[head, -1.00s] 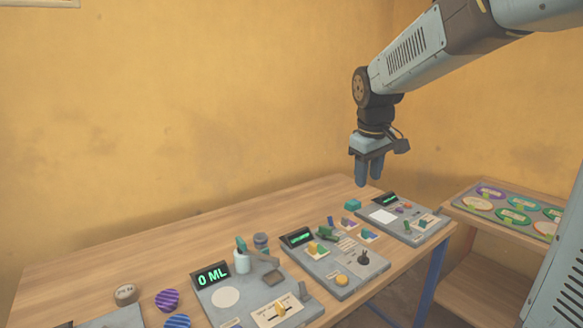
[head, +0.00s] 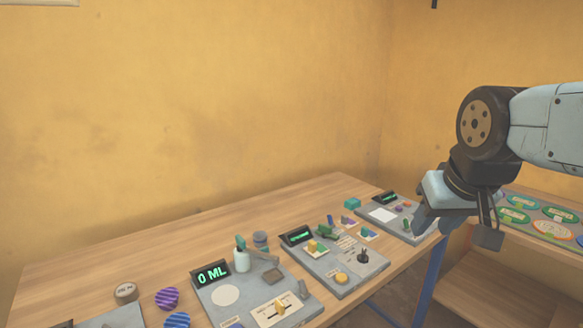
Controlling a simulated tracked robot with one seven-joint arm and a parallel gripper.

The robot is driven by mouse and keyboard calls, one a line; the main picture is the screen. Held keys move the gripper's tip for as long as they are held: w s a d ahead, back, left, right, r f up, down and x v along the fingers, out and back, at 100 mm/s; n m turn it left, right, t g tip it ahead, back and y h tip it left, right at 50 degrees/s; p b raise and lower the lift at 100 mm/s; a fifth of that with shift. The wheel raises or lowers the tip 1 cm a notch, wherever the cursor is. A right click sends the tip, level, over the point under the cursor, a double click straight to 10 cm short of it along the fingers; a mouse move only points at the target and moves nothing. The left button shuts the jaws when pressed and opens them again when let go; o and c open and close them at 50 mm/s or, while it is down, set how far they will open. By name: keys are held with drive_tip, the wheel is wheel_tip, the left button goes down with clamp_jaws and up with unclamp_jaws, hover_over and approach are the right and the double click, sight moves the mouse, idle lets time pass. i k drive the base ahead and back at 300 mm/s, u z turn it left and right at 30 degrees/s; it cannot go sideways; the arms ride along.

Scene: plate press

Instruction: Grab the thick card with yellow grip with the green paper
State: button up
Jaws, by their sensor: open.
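A small pale card with a yellow grip and a green part (head: 316,248) lies on the middle grey panel (head: 345,286), near its lit display. Two more small cards with coloured grips, one card (head: 348,221) with purple and orange and another card (head: 368,233) with green, lie at the far edge of that panel. They are too small to tell card thickness or paper colour for sure. My gripper (head: 424,217) is open and tilted down over the right grey panel, to the right of these cards and apart from them. It hides part of that panel.
The left panel has a display reading 0 ML (head: 212,276) and a white bottle (head: 242,261). A side shelf with oval plates (head: 517,215) stands right.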

sight(315, 249)
drive_tip(key=z, duration=0.8)
drive_tip(key=k, duration=1.3)
drive_tip(key=u, duration=0.8)
drive_tip(key=i, duration=1)
